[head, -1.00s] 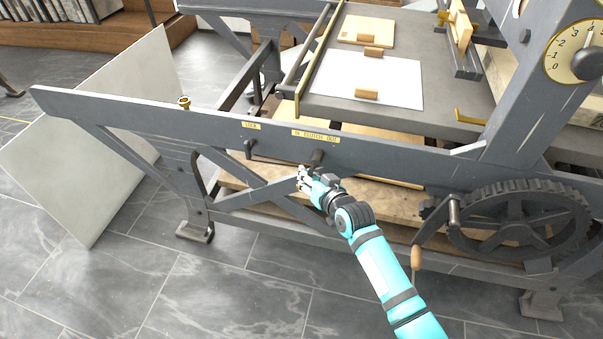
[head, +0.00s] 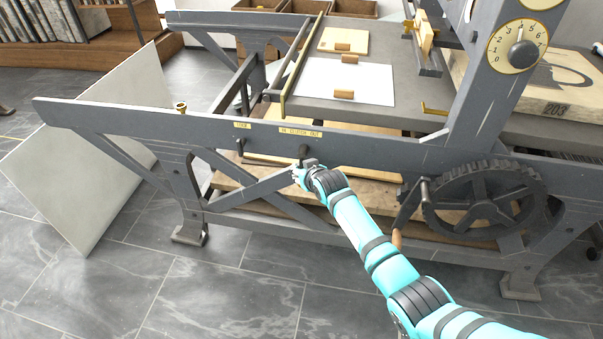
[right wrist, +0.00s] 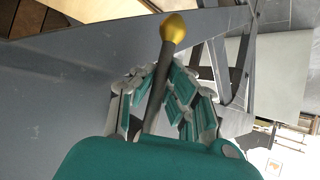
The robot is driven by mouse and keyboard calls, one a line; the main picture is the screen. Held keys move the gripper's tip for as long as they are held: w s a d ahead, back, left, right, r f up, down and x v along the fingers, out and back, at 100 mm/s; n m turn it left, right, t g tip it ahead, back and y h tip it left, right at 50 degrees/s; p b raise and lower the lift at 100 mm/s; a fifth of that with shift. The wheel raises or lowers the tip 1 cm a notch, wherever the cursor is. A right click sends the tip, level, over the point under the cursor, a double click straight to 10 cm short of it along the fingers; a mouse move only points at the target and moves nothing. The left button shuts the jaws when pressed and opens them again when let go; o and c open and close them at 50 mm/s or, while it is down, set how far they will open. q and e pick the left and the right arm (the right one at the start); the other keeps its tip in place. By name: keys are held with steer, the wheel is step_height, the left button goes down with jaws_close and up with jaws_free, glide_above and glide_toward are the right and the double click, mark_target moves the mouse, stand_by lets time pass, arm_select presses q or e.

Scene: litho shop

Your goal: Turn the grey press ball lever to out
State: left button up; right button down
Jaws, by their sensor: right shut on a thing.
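The ball lever (right wrist: 157,92) is a dark rod with a yellow ball at its end in the right wrist view. My right gripper (right wrist: 160,78) is shut on the rod, with the ball sticking out past the fingertips. In the head view my right gripper (head: 300,173) is at the front rail of the grey press (head: 370,152), just below the lever's dark pivot (head: 303,151). A yellow plate (head: 300,132) above the pivot seems to read "IN CLUTCH OUT". The ball is hidden in the head view. My left gripper is not in view.
A shorter lever (head: 239,145) under another yellow plate is left of the pivot. A toothed wheel (head: 485,203) and a crank handle (head: 397,238) are to the right. A pale board (head: 90,150) leans at the left. The floor in front is clear.

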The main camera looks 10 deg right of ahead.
steer(key=shift+f, duration=0.1)
steer(key=c, duration=1.3)
jaws_free()
steer(key=shift+s+d, duration=0.1)
steer(key=shift+c, duration=0.2)
steer(key=v, duration=1.2)
